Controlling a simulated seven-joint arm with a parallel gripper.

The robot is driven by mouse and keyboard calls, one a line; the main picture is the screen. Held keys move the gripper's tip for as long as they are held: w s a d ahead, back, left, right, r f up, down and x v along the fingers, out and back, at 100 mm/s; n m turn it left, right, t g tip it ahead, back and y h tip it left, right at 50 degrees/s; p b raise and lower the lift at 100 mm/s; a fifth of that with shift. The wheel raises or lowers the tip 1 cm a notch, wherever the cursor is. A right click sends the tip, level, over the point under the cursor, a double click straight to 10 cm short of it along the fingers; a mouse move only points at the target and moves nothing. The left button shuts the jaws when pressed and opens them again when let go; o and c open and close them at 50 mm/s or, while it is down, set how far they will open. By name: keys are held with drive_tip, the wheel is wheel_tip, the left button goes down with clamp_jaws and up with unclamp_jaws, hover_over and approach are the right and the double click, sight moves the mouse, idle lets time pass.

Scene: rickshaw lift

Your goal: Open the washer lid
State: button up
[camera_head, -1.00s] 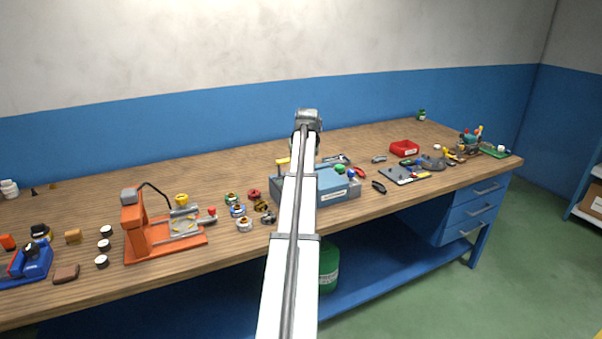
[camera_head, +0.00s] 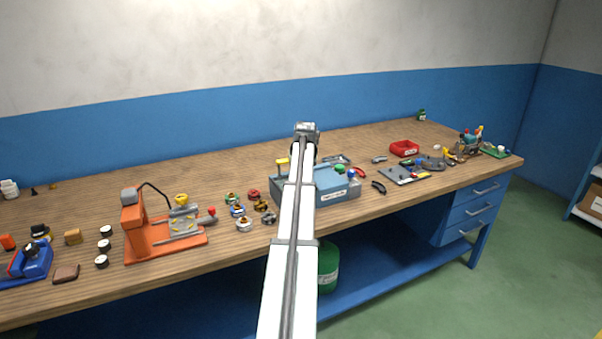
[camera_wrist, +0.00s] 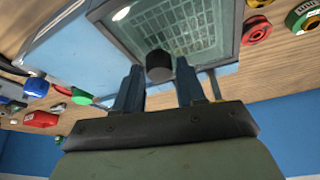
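The washer (camera_head: 350,190) is a grey-blue box on the workbench, partly hidden behind my arm in the head view. Its body also shows at the top left of the wrist view (camera_wrist: 62,48). In the wrist view a framed, glassy panel (camera_wrist: 195,35) with a grid behind it, apparently the lid, fills the top middle. A black knob (camera_wrist: 158,66) stands out near its lower edge. My gripper (camera_wrist: 159,82) is open, its two fingers on either side of the knob, with narrow gaps visible. The gripper's fingers are hidden in the head view.
Several small coloured parts (camera_head: 238,210) lie left of the washer, beside an orange press (camera_head: 135,230). The bench's back strip is mostly clear.

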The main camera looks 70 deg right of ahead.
clamp_jaws()
drive_tip(key=s+d, duration=0.9)
drive_tip(key=shift+s+d, duration=0.2)
drive_tip(key=shift+d, duration=0.05)
drive_tip(key=shift+o, duration=0.4)
unclamp_jaws()
drive_tip(key=shift+s, duration=0.1)
drive_tip(key=shift+o, duration=1.4)
drive_tip(key=v, duration=1.4)
drive_tip(key=shift+d, duration=0.1)
